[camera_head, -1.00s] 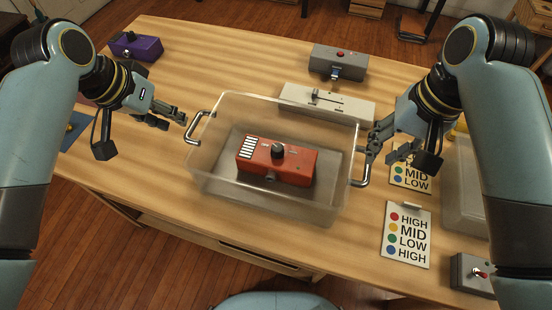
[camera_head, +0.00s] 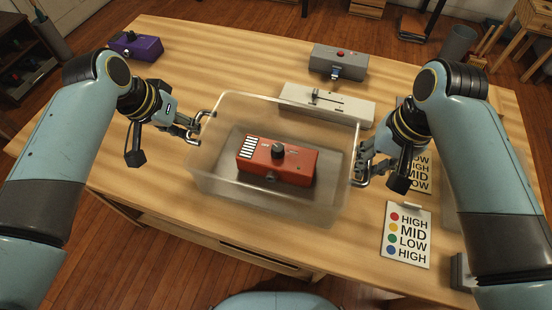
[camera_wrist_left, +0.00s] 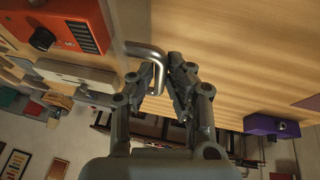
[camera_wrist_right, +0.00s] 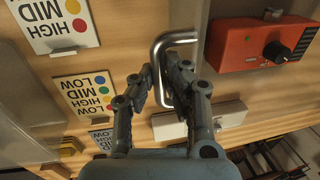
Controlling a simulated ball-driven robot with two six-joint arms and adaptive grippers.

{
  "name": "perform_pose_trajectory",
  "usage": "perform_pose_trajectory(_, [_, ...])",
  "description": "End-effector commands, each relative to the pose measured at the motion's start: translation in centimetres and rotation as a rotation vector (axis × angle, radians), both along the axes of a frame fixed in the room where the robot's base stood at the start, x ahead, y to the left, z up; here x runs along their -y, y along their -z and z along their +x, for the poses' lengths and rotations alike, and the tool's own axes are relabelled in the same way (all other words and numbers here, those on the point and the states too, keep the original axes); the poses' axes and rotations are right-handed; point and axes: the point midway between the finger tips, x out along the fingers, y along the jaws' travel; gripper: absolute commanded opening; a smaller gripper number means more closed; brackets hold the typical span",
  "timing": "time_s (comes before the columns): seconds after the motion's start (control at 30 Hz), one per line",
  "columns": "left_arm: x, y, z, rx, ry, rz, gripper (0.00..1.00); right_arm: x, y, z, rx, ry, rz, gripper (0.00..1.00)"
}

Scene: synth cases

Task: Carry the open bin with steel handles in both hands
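The open clear bin (camera_head: 331,205) rests on the table, with a steel handle at each end. A red box with a black knob (camera_head: 277,161) sits inside it; the box also shows in the left wrist view (camera_wrist_left: 70,27) and right wrist view (camera_wrist_right: 262,44). My left gripper (camera_head: 194,126) is at the left handle, which lies between its close-set fingers in the left wrist view (camera_wrist_left: 160,72). My right gripper (camera_head: 364,168) is at the right handle, which lies between its fingers in the right wrist view (camera_wrist_right: 163,88). Both grippers look shut on the handles.
Behind the bin are a pale slider box (camera_head: 335,105) and a grey box with a red button (camera_head: 339,62). A purple box (camera_head: 136,46) is at the back left. A label card (camera_head: 407,235) stands right of the bin. The table's left part is clear.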

Motion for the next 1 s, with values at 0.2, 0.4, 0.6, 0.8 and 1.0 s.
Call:
perform_pose_trajectory(0.2, [0.1, 0.0, 0.0, 0.000, 0.001, -0.002, 0.00, -0.1, -0.1, 0.0, 0.001, 0.000, 0.003, 0.00])
perform_pose_trajectory(0.4, [0.1, 0.0, 0.0, -0.001, 0.000, -0.002, 0.00, -0.1, -0.1, 0.1, 0.002, 0.000, 0.003, 0.00])
perform_pose_trajectory(0.6, [0.1, -0.3, 0.0, 0.001, 0.001, -0.003, 0.00, -0.1, -0.4, 0.1, 0.003, 0.000, 0.004, 0.00])
perform_pose_trajectory(0.8, [0.1, -1.8, 0.1, 0.002, 0.001, -0.004, 0.00, -0.1, -1.8, 0.2, 0.004, 0.001, 0.004, 0.00])
perform_pose_trajectory(1.0, [0.1, -4.0, 0.1, 0.002, 0.001, -0.004, 0.00, -0.2, -4.0, 0.2, 0.006, 0.001, 0.005, 0.00])
